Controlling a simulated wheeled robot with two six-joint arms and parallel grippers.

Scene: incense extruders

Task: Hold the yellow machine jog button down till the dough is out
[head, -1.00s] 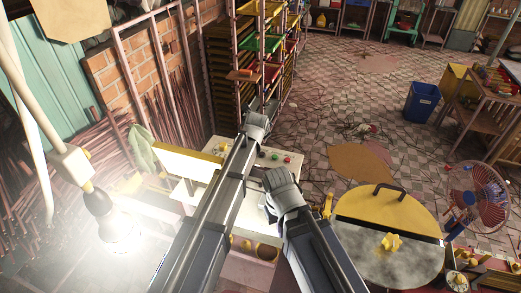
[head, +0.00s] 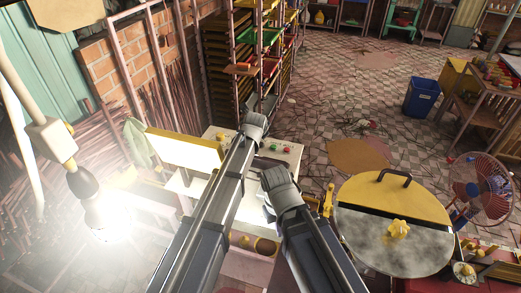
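The yellow and white machine (head: 186,152) stands at centre left, partly behind my arms. Its pale control panel (head: 289,158) carries small green and red buttons (head: 272,146). I cannot tell which is the jog button, and I make out no dough. My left gripper (head: 256,118) reaches to the panel's far left edge; its fingers are small and mostly hidden by its own wrist. My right gripper (head: 272,176) is over the near part of the panel, close to the buttons; its fingers are hard to make out. I cannot tell whether either touches anything.
A round drum with a yellow half lid (head: 362,195) and black handle stands at right. A lit bulb (head: 108,213) hangs at left. A tall tray rack (head: 236,70) stands behind the machine. A blue bin (head: 421,98) and a red fan (head: 482,184) are at right. Open tiled floor lies beyond.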

